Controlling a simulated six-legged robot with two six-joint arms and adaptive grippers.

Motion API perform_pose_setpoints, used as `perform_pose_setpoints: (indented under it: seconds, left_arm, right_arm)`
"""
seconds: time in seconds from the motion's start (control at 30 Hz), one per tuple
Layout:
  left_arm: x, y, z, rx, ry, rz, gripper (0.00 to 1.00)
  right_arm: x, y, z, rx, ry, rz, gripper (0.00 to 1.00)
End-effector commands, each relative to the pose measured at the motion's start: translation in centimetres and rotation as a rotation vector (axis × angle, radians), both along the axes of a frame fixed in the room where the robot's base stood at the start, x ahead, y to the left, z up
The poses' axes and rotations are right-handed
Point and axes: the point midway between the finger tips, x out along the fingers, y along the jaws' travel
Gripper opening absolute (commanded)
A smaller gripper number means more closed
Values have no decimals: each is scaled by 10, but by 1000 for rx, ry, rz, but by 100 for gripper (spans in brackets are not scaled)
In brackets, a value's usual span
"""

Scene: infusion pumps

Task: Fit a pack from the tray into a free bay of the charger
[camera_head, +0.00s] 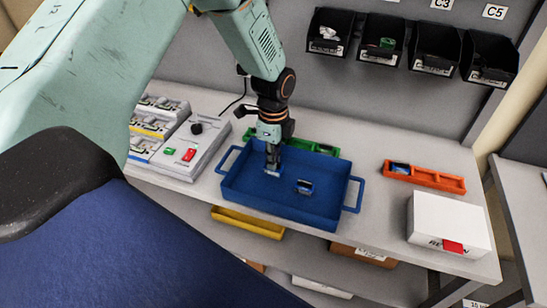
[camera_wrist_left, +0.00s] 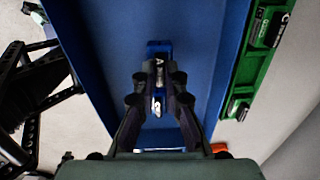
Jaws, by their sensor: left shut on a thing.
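The blue tray (camera_head: 240,195) with two side handles stands on the grey bench. My left gripper (camera_head: 272,168) points down into its left part and is shut on a small blue pack (camera_wrist_left: 158,48). The fingers hide part of this pack, and I cannot tell whether it touches the tray floor. Another small pack (camera_head: 304,187), dark with a pale band, lies in the tray to the right of the gripper. A row of white units (camera_head: 152,124) with blue and yellow parts stands at the left; I cannot tell whether it is the charger. My right gripper is not in view.
A grey box (camera_head: 190,148) with red and green switches stands left of the tray. A green bin (camera_head: 318,146) sits close behind the tray. An orange bin (camera_head: 425,177) and a white box (camera_head: 446,225) are at the right. Bare bench lies between them and the tray.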

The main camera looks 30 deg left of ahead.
Motion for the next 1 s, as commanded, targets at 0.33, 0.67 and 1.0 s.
perform_pose_setpoints:
  seconds: [0.33,0.67,1.0]
  left_arm:
    - [0,0,27,0,0,0,0]
    - [0,0,49,0,0,0,0]
    - [0,0,51,0,1,0,0]
  right_arm:
    - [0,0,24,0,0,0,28]
    - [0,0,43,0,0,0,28]
    - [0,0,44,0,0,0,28]
